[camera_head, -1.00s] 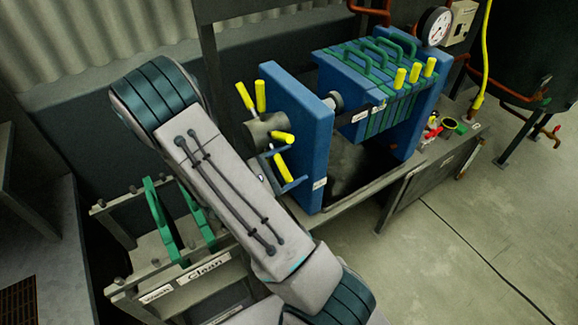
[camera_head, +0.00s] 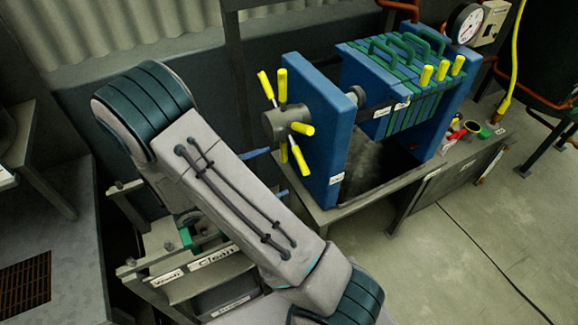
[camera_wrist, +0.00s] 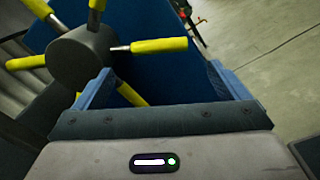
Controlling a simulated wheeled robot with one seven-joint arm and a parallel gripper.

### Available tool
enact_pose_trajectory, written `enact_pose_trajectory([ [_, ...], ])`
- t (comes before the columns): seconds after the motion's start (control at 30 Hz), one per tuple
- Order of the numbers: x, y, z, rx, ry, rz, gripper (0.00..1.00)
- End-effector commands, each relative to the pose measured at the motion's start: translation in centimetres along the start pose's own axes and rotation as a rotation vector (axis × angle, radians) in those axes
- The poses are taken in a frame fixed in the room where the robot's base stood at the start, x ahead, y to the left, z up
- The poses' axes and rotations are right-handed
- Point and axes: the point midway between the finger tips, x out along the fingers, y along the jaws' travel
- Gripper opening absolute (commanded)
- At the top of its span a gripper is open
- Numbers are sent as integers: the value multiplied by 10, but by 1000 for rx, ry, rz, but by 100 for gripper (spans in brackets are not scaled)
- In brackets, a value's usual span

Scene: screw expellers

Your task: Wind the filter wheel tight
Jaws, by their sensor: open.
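The filter wheel is a grey hub (camera_head: 283,126) with several yellow-gripped spokes, on the outer face of a blue end plate (camera_head: 318,135). In the wrist view the hub (camera_wrist: 82,58) is at upper left, with one yellow handle (camera_wrist: 158,45) pointing right above my jaws. My gripper (camera_wrist: 155,85) is open, its two blue fingers apart, with another yellow handle (camera_wrist: 131,94) showing between or behind them. Contact cannot be told. In the head view my arm hides most of the gripper; blue finger parts (camera_head: 257,153) show just left of and below the wheel.
Green-handled plates (camera_head: 400,70) stand in the blue press frame, with a pressure gauge (camera_head: 465,24) behind. A rack labelled Clean (camera_head: 212,257) stands under my arm at lower left. A grey table (camera_head: 55,245) is at far left.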

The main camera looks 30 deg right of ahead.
Motion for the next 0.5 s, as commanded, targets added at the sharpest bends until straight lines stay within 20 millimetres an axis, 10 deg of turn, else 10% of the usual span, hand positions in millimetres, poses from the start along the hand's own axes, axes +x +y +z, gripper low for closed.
enact_pose_trajectory([
  [0.5, -29, 0, 0, 0, 0, 0, 95],
])
